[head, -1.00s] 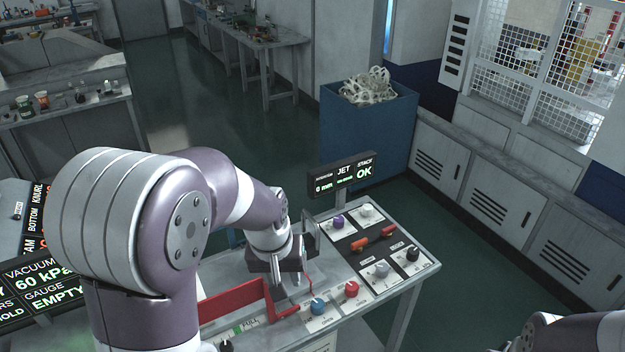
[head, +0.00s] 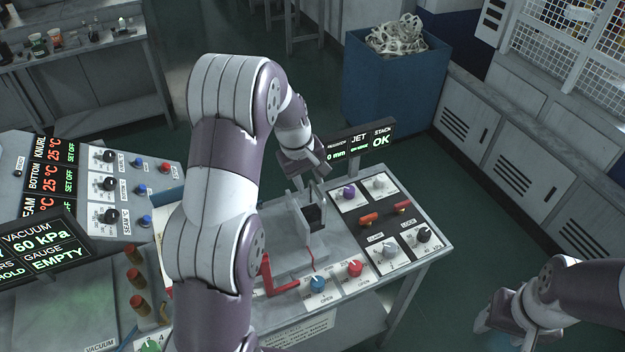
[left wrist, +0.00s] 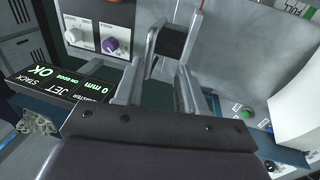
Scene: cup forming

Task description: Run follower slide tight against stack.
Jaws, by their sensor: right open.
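A black block (head: 314,213), which looks like the follower slide, stands between grey metal plates on the bench fixture. It also shows in the left wrist view (left wrist: 172,40), beyond my fingers and framed by a metal bracket. My left gripper (head: 306,182) hangs above and behind the block, near the display. In the left wrist view its two fingers (left wrist: 160,92) are apart with nothing between them. The display (head: 358,142) reads 0 mm and STACK OK. No cup stack is clearly visible. My right gripper (head: 492,317) is at the lower right, away from the bench, open.
A red bent bar (head: 268,277) lies in front of the fixture, partly hidden by my left arm. Knobs such as the blue knob (head: 317,284) and red knob (head: 354,268) line the bench. A blue bin (head: 392,90) stands behind. Floor to the right is clear.

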